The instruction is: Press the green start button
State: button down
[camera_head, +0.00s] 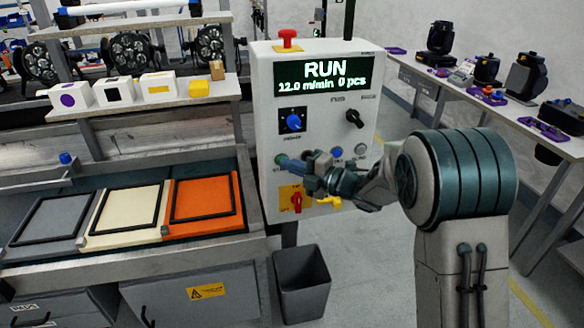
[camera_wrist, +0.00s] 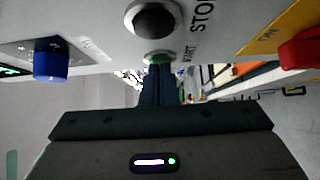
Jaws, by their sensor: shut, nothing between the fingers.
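The green start button (camera_head: 280,159) is on the left side of the white control box (camera_head: 262,95), and its green edge shows in the wrist view (camera_wrist: 157,58) beside the word START. My gripper (camera_head: 287,163) is shut and empty, with its fingertips (camera_wrist: 156,70) at the button's face and covering part of it. They look to be touching it; how far the button is pushed in cannot be told. The box's display (camera_head: 324,73) reads RUN, 12.0 m/min, 0 pcs.
A black stop button (camera_wrist: 155,18) sits close to the start button. A red switch (camera_head: 297,201) on a yellow plate is below, and a red mushroom button (camera_head: 289,38) is on top. A blue knob (camera_head: 293,122) is above my fingers. A grey bin (camera_head: 302,284) stands on the floor.

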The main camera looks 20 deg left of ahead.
jog(key=s+b+v, duration=0.2)
jog(key=b+v, duration=0.1)
jog(key=v, duration=0.9)
jog(key=shift+s, duration=0.35)
